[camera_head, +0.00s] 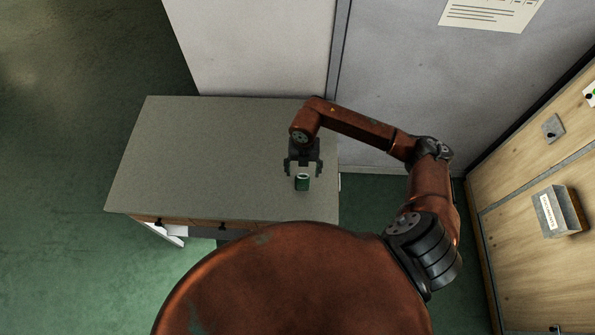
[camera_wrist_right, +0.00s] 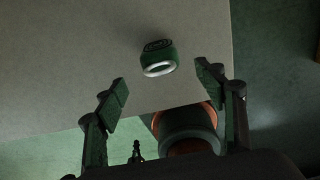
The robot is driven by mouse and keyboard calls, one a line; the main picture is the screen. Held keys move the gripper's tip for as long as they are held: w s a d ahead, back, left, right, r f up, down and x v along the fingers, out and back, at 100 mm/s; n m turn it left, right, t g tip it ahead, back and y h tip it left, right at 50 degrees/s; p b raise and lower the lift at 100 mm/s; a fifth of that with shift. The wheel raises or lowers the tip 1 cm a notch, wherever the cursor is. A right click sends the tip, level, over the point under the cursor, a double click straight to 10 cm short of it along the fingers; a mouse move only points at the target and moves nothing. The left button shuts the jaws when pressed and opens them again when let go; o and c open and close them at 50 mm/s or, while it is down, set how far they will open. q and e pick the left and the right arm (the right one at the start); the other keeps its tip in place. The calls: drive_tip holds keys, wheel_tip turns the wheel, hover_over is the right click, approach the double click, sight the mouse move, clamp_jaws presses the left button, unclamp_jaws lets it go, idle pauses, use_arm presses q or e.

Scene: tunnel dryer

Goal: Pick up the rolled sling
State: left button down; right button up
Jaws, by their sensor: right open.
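The rolled sling (camera_head: 302,184) is a small dark green roll with a pale ring on it. It stands on the grey tabletop (camera_head: 210,150), near the front right. In the right wrist view the rolled sling (camera_wrist_right: 158,57) lies beyond the fingertips, between their lines, with a white band along its lower edge. My right gripper (camera_head: 303,172) is open and empty, close to the sling in the head view. In the right wrist view its two fingers (camera_wrist_right: 165,85) are spread wide and apart from the sling. My left gripper is not in view.
The rest of the tabletop is bare. The table has drawers (camera_head: 190,224) along its front. A pale cabinet or wall (camera_head: 255,50) stands behind it. At the right is a wooden panel (camera_head: 520,240) with a small grey box (camera_head: 572,208). Green floor lies to the left.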

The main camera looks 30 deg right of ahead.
sight(303, 178)
drive_tip(key=shift+w+f, duration=0.1)
drive_tip(key=shift+f, duration=0.2)
wheel_tip(303, 178, down, 3)
drive_tip(key=shift+d+f+p, duration=0.1)
drive_tip(key=shift+f+p, duration=0.1)
drive_tip(key=shift+p, duration=0.3)
wheel_tip(303, 178, down, 3)
drive_tip(key=shift+r, duration=0.2)
drive_tip(key=shift+f, duration=0.5)
drive_tip(key=c, duration=0.8)
drive_tip(key=shift+c, duration=1.4)
drive_tip(key=c, duration=0.5)
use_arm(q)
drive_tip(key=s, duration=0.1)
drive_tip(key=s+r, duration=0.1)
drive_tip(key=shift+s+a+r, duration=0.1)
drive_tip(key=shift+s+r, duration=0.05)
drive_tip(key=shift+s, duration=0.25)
use_arm(e)
drive_tip(key=shift+r, duration=0.15)
